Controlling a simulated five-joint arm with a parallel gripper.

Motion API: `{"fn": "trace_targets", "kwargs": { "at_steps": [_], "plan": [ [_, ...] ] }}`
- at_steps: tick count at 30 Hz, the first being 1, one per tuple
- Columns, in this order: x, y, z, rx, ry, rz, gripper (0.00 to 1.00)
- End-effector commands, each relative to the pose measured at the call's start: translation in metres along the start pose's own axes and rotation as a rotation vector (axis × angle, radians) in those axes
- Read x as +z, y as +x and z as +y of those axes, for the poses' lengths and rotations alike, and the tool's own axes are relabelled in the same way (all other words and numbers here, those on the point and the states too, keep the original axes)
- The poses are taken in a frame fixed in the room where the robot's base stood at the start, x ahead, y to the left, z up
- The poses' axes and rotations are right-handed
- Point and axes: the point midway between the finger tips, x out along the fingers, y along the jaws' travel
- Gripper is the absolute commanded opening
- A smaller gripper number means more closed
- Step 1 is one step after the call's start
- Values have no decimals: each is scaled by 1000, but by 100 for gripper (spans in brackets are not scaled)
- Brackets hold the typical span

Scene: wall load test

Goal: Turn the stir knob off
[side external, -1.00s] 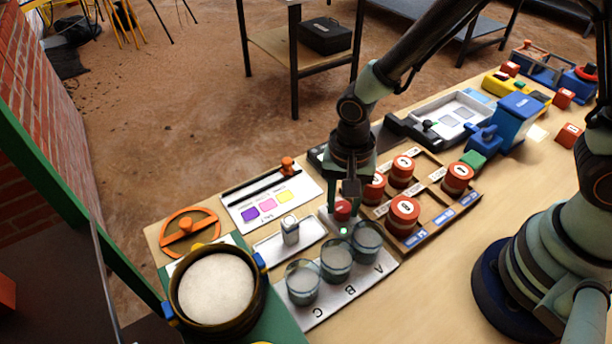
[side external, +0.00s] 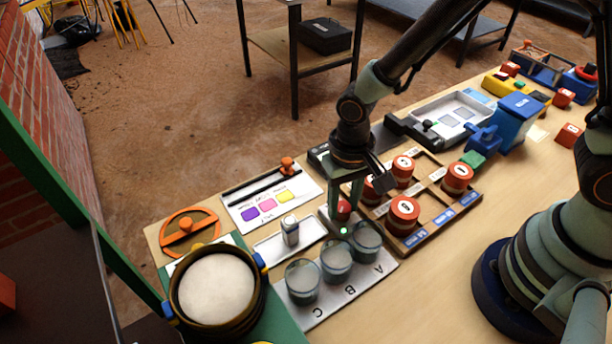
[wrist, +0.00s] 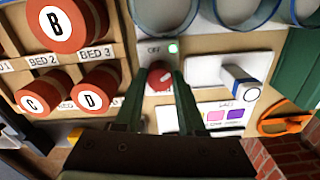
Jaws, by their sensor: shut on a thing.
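The stir knob (wrist: 159,77) is small and red with a pale mark. It sits on a light panel beside a lit green lamp (wrist: 173,47) and the word OFF. In the side view the red knob (side external: 344,209) is partly covered by my fingers. My gripper (wrist: 158,80) points down at the panel with one green finger on each side of the knob, shut on it. The gripper also shows in the side view (side external: 345,203). Where the knob's mark points is hard to read.
Beakers (side external: 337,262) on a lettered A, B, C tray stand close in front of the knob. Red lettered jars (side external: 403,214) in a wooden rack are to its right. A small grey block (side external: 290,231) on a white plate is to its left.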

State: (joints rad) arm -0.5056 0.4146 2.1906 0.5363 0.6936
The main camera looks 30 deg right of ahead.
Motion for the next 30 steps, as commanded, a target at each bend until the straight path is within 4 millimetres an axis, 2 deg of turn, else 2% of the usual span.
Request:
{"fn": "trace_targets", "kwargs": {
  "at_steps": [18,30],
  "plan": [
    [0,0,0,0,-581,-1,0],
    [0,0,0,0,-874,-1,0]
  ]
}}
